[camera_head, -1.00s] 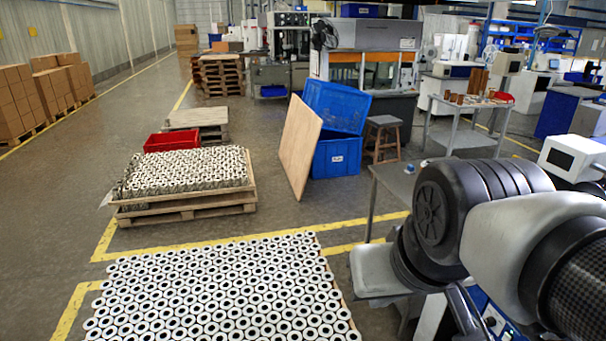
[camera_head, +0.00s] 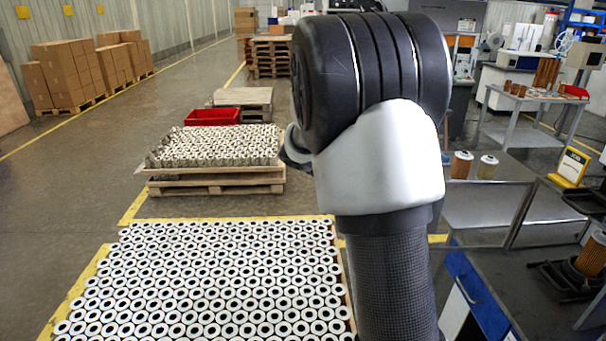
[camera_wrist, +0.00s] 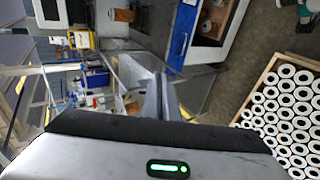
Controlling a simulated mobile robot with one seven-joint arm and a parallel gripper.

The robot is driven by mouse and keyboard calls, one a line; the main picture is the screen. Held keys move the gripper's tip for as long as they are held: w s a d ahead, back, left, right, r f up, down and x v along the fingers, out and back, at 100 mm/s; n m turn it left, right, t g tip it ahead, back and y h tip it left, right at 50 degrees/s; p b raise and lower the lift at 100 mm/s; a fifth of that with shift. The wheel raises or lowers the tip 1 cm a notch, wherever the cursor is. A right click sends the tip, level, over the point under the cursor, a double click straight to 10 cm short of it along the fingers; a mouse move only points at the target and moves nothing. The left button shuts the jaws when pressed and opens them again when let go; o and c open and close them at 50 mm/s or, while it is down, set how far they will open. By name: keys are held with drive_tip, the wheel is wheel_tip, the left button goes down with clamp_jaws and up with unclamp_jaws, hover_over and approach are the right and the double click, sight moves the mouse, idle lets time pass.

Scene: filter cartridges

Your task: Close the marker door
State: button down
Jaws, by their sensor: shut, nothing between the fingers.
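In the head view my gripper is hidden behind my arm.
A loaded pallet (camera_head: 215,187) and red crate (camera_head: 213,117) stand behind. At right are a grey bench (camera_head: 488,205), a yellow sign (camera_head: 570,167) and a dark worktop (camera_head: 520,285). The left aisle is clear.

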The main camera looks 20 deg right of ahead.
drive_tip(key=w+d+f+n+t+h+b, duration=0.1)
drive_tip(key=w+d+f+h+b, duration=0.1)
drive_tip(key=w+d+f+h, duration=0.3)
drive_tip(key=w+d+f+n+h+b, duration=0.1)
drive_tip(key=w+d+f+h+b, duration=0.15)
drive_tip(key=w+f, duration=0.5)
drive_tip(key=s+d, duration=0.3)
drive_tip(key=d, duration=0.5)
drive_tip(key=shift+s+d+r+p, duration=0.2)
drive_tip(key=shift+s+d+p, duration=0.15)
drive_tip(key=shift+d+p, duration=0.05)
